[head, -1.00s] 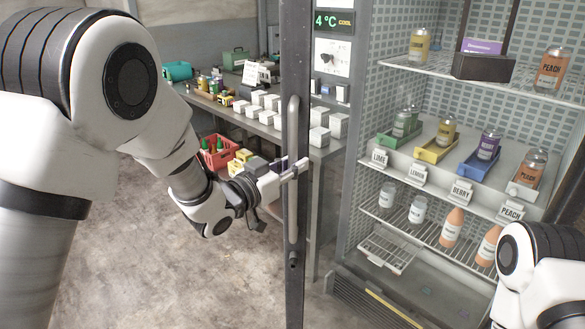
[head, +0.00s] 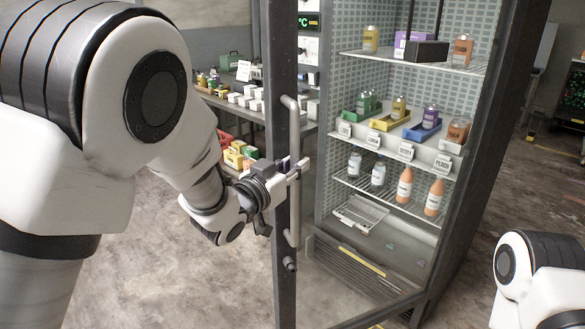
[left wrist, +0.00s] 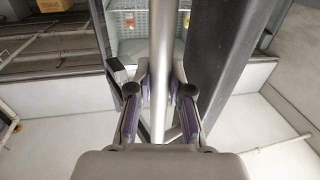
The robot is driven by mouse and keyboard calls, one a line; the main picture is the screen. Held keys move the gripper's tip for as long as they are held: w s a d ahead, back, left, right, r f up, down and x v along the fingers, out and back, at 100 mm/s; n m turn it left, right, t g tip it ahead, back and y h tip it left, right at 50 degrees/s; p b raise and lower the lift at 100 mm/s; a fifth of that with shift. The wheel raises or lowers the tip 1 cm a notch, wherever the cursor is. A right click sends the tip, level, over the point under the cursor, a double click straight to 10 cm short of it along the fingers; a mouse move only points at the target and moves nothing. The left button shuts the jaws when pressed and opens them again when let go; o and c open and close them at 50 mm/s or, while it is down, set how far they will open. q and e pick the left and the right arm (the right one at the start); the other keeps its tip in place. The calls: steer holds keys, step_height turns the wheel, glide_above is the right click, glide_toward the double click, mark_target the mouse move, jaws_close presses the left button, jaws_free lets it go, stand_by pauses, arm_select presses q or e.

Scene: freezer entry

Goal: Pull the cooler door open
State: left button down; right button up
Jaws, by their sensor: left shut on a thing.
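The cooler door (head: 284,60) shows as a dark upright frame edge in front of the lit cooler (head: 345,110). A long grey vertical handle (head: 293,130) is fixed along this edge. My left gripper (head: 299,170) is shut around the handle at about its lower middle. In the left wrist view, the handle (left wrist: 158,130) passes between the purple-padded fingers of my left gripper (left wrist: 159,90), with the dark door frame (left wrist: 220,60) to its right. The door edge stands out from the cabinet front. How wide the door stands open is hard to tell. My right gripper is out of view.
Inside the cooler, bottles stand on shelves, some in coloured trays (head: 390,122). A table (head: 225,103) with white boxes stands behind at left, near yellow boxes (head: 234,156). Bare floor (head: 160,270) lies in front at left and also at right (head: 500,190).

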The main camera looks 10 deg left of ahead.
arm_select(q)
steer(key=shift+s+d+r, duration=0.2)
steer(key=shift+r, duration=0.1)
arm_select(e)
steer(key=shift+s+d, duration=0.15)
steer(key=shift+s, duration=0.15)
arm_select(q)
steer(key=shift+w, duration=0.1)
